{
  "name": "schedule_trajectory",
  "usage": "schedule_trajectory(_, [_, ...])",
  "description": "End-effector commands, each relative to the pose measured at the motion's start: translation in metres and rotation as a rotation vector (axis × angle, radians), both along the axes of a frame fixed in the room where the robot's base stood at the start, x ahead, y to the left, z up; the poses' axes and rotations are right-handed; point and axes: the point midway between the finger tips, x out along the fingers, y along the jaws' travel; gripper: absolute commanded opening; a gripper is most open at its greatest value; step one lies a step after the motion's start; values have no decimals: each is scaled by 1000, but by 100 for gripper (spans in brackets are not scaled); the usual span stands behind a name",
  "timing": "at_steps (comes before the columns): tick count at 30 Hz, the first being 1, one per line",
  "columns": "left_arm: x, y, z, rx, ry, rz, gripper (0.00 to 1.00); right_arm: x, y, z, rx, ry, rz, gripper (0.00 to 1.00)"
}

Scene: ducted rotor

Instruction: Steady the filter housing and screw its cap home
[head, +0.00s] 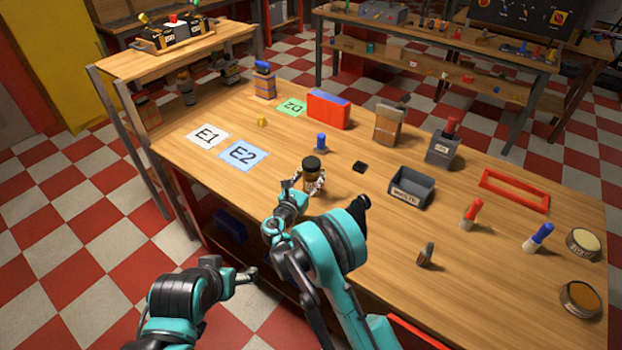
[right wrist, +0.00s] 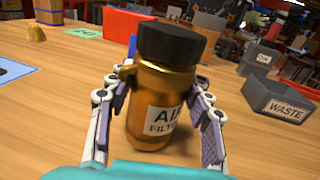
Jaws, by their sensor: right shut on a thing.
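The filter housing (right wrist: 150,105) is a gold-brown jar labelled "AIR FILTER", standing on the workbench; it also shows in the head view (head: 312,177). Its black cap (right wrist: 170,42) sits on top, also seen in the head view (head: 312,163). How tightly the cap is threaded cannot be told. My right gripper (head: 309,183) is shut on the housing, with one finger on each side of its body below the cap. My left gripper (head: 247,276) is low at the front, off the bench's near edge and away from the housing. Its finger opening is too small to read.
A blue-capped item (head: 321,142) stands just behind. E1 (head: 208,136) and E2 (head: 243,155) mats lie to the left. Bench surface around the housing is mostly clear.

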Motion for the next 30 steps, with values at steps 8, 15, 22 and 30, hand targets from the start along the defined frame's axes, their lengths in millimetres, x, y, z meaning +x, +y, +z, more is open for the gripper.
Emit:
schedule_trajectory(8, [0,0,0,0,0,0,75,0,0,0,-1,0,0,0])
schedule_trajectory(15, [0,0,-3,0,0,0,75,0,0,-3,0,0,0,71])
schedule_trajectory(22, [0,0,-3,0,0,0,75,0,0,-3,0,0,0,71])
schedule_trajectory(30, [0,0,7,0,0,0,75,-18,10,1,0,0,3,71])
